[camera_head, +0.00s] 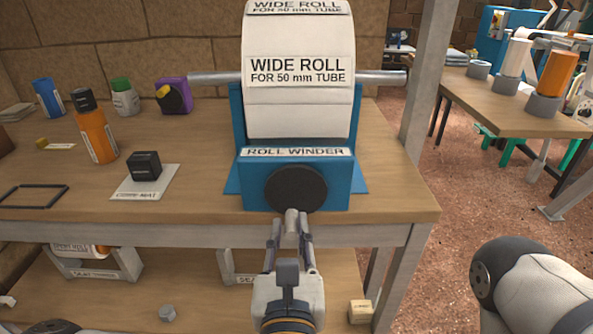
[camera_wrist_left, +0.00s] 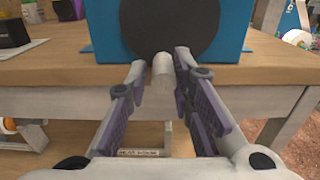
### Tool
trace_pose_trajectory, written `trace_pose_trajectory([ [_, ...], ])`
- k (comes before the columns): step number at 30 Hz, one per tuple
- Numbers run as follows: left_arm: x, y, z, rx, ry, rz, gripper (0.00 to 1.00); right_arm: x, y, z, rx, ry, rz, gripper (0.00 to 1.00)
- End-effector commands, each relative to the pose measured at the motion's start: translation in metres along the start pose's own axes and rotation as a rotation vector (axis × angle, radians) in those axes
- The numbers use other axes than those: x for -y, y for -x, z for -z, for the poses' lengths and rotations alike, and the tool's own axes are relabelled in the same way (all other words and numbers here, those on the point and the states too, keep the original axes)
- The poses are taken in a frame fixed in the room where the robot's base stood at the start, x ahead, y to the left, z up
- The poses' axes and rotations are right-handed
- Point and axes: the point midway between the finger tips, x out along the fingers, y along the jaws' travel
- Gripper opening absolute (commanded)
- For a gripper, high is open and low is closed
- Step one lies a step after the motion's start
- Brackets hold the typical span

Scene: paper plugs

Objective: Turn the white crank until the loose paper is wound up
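The blue roll winder (camera_head: 241,190) stands at the table's front edge and carries a wide white paper roll (camera_head: 298,110) on a grey bar. A dark disc (camera_head: 296,189) is on its front, also in the left wrist view (camera_wrist_left: 170,25). The white crank handle (camera_wrist_left: 163,75) sticks out from the disc's lower part towards me. My left gripper (camera_head: 291,232) is in front of it. Its fingers (camera_wrist_left: 161,80) are apart, one on each side of the handle; I cannot tell whether they touch it. A separate loose end of paper cannot be made out. My right gripper is out of view.
On the table (camera_head: 400,200) to the left are a black cube (camera_head: 144,165) on a mat, an orange bottle (camera_head: 97,137), a purple tape measure (camera_head: 173,95) and a black frame (camera_head: 33,195). A grey post (camera_head: 427,80) rises at the right. A lower shelf lies below.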

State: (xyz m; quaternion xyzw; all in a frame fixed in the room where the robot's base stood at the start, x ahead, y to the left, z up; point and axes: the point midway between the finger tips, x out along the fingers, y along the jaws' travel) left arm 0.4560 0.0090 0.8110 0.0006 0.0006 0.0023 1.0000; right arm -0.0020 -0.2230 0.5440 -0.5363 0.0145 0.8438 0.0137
Motion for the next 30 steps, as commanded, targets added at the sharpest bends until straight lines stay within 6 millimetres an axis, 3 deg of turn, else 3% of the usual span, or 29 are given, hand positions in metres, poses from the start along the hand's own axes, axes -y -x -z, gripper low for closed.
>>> trace_pose_trajectory([
  [25,-0.016,0.0,-0.008,0.002,0.001,0.0,0.21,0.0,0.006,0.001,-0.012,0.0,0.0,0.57],
  [27,-0.016,0.0,-0.008,0.002,0.001,0.0,0.09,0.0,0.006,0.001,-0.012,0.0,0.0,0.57],
  [30,-0.016,0.0,-0.008,0.002,0.001,0.0,0.09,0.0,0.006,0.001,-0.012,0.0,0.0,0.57],
])
